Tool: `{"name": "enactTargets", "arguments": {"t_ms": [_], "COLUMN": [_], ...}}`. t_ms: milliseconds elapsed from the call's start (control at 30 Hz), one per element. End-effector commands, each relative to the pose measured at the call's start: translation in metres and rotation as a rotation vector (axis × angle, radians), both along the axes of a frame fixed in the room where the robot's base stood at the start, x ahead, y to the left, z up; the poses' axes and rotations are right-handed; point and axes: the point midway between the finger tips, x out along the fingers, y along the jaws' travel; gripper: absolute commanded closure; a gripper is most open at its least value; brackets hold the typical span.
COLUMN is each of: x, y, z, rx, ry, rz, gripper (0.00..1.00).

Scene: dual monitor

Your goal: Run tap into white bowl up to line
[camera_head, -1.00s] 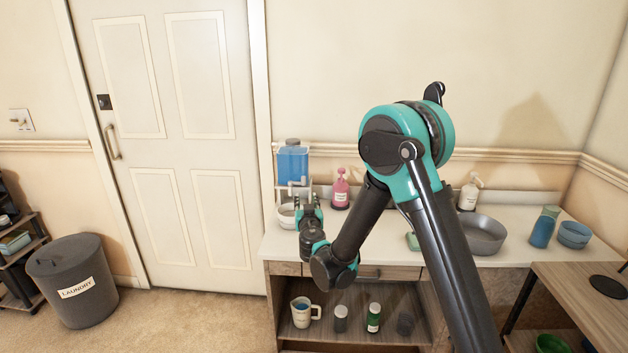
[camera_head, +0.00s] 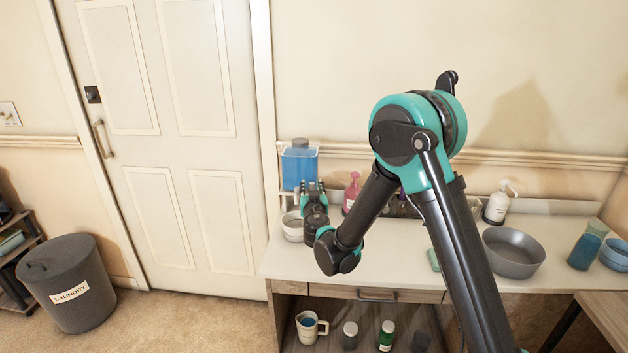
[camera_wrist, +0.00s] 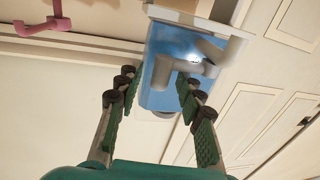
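A blue water tank (camera_head: 299,167) stands at the left end of the counter against the wall. A white bowl (camera_head: 292,226) sits below it, partly hidden by my gripper (camera_head: 312,188). In the wrist view the tank (camera_wrist: 160,98) has a grey tap (camera_wrist: 182,73) on its front. My gripper (camera_wrist: 158,88) is open there with its green-padded fingers apart. The tap is just beyond the right finger's tip; I cannot tell whether they touch. The bowl's line and water level are not visible.
A pink pump bottle (camera_head: 352,192) is close right of my gripper. A white pump bottle (camera_head: 497,205) and a grey basin (camera_head: 513,253) stand farther right on the counter (camera_head: 400,265). A laundry bin (camera_head: 68,284) stands by the door. The counter front is mostly clear.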

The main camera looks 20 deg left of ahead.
Motion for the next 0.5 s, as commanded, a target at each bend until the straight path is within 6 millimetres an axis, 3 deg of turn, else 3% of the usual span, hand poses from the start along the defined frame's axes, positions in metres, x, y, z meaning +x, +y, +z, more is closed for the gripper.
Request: {"name": "enactTargets", "arguments": {"t_ms": [333, 500], "x": [-0.0006, -0.0006], "y": [0.0018, 0.0017], "z": [0.0001, 0.0001], "rx": [0.0, 0.0], "ry": [0.0, 0.0], "rz": [0.001, 0.001], "gripper": [0.63, 0.82]}}
